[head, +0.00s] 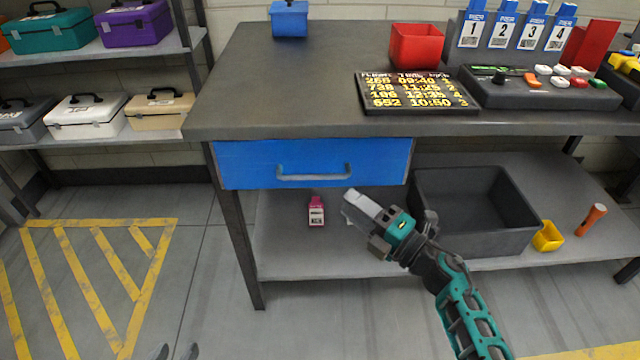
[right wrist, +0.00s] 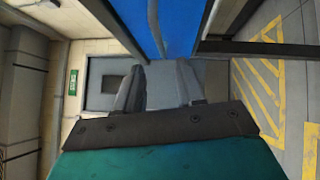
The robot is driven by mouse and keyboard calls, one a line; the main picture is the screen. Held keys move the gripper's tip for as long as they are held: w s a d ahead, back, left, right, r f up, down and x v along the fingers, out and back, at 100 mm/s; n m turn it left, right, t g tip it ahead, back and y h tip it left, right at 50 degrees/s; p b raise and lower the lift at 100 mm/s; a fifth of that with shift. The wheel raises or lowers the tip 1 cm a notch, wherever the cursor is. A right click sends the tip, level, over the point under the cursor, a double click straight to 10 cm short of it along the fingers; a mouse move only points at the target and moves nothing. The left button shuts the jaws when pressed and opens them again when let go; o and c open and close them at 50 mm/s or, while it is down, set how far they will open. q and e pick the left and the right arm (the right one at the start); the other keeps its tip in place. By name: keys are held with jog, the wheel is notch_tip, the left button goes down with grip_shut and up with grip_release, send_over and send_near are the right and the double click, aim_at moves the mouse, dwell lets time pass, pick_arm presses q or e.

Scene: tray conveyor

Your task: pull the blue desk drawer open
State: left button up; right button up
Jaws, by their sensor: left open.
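The blue desk drawer (head: 245,165) is under the left part of the dark desktop. Its front sits flush under the top, so it looks shut. A grey bar handle (head: 313,177) runs across its front. My right gripper (head: 350,208) is just below and right of the handle, apart from it in the head view. In the right wrist view its two fingers (right wrist: 160,88) stand apart with nothing between them, and the blue drawer front (right wrist: 180,25) is ahead at the top. Only the fingertips of my left gripper (head: 175,352) show at the bottom edge, open, over the floor.
The desk (head: 270,85) carries a red bin (head: 416,45), a flight board (head: 415,94) and a button panel (head: 540,92). Floor left of the desk is clear.

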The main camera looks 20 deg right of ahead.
aim_at(320, 182)
jog(key=b+x, duration=0.1)
jog(key=x, duration=0.8)
jog(key=shift+w+f, duration=0.1)
jog(key=shift+c, duration=0.4)
grip_shut()
